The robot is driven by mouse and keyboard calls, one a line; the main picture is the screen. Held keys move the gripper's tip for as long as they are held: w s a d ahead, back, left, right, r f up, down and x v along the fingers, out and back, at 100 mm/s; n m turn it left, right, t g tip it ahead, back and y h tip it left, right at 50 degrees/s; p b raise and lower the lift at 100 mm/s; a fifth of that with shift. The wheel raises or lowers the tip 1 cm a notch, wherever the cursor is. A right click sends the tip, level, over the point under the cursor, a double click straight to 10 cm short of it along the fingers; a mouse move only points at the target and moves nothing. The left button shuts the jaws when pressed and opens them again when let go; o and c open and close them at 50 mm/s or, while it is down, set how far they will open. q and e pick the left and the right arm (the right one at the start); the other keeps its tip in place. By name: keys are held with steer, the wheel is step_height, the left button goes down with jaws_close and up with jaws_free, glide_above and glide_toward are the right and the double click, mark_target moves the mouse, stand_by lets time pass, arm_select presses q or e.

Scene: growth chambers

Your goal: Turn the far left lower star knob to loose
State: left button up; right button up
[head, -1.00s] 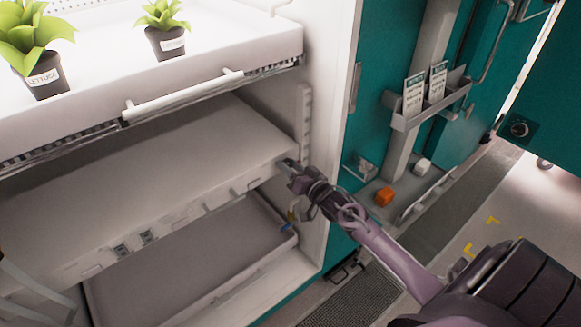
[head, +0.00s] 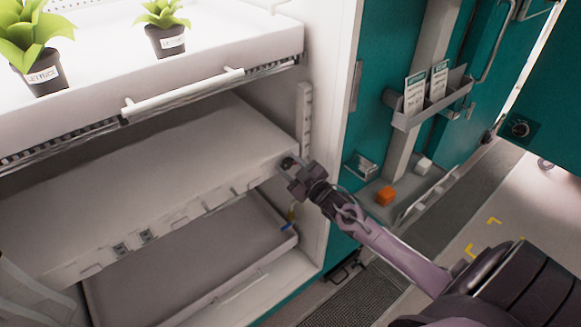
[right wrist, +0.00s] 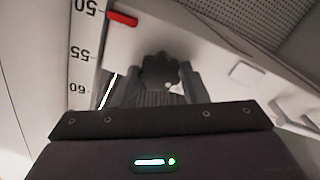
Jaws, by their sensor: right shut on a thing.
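A dark star knob (right wrist: 161,70) sits on the front edge of the white shelf and shows best in the right wrist view. In the head view the star knob (head: 287,163) is a small dark spot at the shelf's right end. My right gripper (right wrist: 162,82) is shut on the knob, one finger at each side of it; it also shows in the head view (head: 294,176). A red marker (right wrist: 123,19) lies beside the knob, near a scale reading 50, 55 and 60. My left gripper is not clearly visible.
The white shelf (head: 150,190) lies below an upper tray (head: 210,60) with potted lettuce and a white handle. A lower tray (head: 180,265) is underneath.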

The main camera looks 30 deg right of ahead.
steer(key=n, duration=0.4)
steer(key=shift+f+n, duration=0.1)
steer(key=shift+n, duration=0.2)
stand_by(0.3)
steer(key=o, duration=1)
steer(key=shift+c, duration=0.2)
steer(key=s, duration=0.7)
steer(key=shift+s+d+b, duration=0.25)
steer(key=shift+s+b, duration=0.1)
steer(key=shift+s, duration=0.05)
